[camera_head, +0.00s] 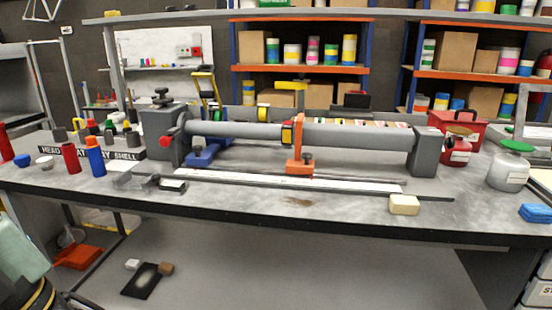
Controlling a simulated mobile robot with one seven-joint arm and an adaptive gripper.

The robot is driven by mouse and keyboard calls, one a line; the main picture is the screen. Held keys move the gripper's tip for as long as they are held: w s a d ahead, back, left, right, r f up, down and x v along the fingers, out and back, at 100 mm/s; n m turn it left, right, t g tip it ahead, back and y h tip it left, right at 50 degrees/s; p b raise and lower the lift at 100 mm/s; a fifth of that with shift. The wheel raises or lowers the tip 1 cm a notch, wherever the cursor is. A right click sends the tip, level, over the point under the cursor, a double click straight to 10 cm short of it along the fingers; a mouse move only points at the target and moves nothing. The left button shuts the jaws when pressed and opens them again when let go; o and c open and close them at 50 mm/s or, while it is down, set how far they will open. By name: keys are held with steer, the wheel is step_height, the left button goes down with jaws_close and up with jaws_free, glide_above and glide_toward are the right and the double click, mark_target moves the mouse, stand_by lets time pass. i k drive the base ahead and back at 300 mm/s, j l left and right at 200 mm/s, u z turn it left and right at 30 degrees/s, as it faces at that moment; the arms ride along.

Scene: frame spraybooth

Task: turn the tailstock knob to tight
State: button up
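A grey holding fixture stands along the bench with a long grey tube (350,135) lying level between two end blocks. The left end block (160,125) carries a stacked black knob (162,97) on top and a red knob (166,141) on its front. The right end block (426,152) shows no clear knob on its near face. An orange support (298,150) stands under the tube's middle, with a small dark knob (307,158) beside it. I cannot tell which block is the tailstock, nor whether any knob is tight. My gripper is not in view.
On the grey bench (250,205), a white strip (330,184) lies before the fixture. Red bottle (70,158) and blue bottle (95,157) stand left. A cream block (404,204), white canister (508,172) and red can (458,148) are right. Bench front is mostly clear.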

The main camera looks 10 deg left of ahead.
mark_target(450, 143)
steer(key=l+u, duration=0.1)
steer(key=l, duration=0.4)
steer(key=k+l, duration=0.1)
steer(key=l, duration=0.35)
steer(key=l+u, duration=0.15)
steer(key=l, duration=0.35)
steer(key=k+l+u, duration=0.1)
steer(key=l, duration=0.4)
steer(key=k+l, duration=0.1)
steer(key=l, duration=0.35)
steer(key=k+l+u, duration=0.15)
steer(key=l, duration=0.3)
steer(key=i+z, duration=0.15)
steer(key=z, duration=0.15)
steer(key=i+z, duration=0.15)
steer(key=i, duration=0.35)
